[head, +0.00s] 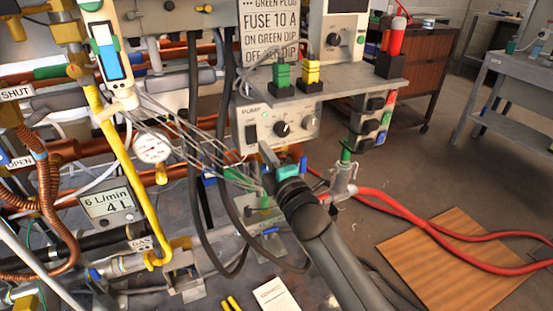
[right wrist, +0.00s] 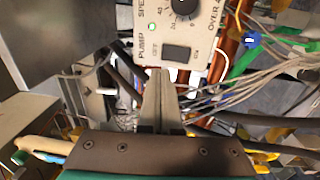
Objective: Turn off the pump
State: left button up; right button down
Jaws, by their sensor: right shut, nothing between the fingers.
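The pump control box (head: 300,119) is a pale panel marked PUMP under a shelf in the head view. It carries a dark rocker switch (head: 251,133) at its left and a black knob (head: 282,129). In the right wrist view the box shows rotated, with the rocker switch (right wrist: 175,53) between OFF and ON lettering and the knob (right wrist: 184,8) above. My right gripper (head: 266,150) is shut and empty, just below the switch in the head view. Its tips (right wrist: 161,74) point toward the switch; I cannot tell whether they touch the panel. My left gripper is not in view.
Loose grey wires (head: 190,140) and dark hoses (head: 194,120) run left of the box. A pressure gauge (head: 152,148) and yellow pipe (head: 121,150) stand farther left. Green (head: 281,75) and yellow (head: 313,70) plugs sit on the shelf above. Red hoses (head: 400,212) lie at right.

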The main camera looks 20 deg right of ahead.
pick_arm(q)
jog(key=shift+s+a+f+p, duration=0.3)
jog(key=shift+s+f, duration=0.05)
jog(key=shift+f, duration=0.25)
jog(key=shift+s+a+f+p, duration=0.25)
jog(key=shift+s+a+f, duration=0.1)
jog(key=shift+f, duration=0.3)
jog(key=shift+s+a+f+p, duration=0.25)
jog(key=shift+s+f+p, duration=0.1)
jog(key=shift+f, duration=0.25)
pick_arm(e)
jog(key=s, duration=0.6)
jog(key=shift+r, duration=0.45)
jog(key=shift+d, duration=0.1)
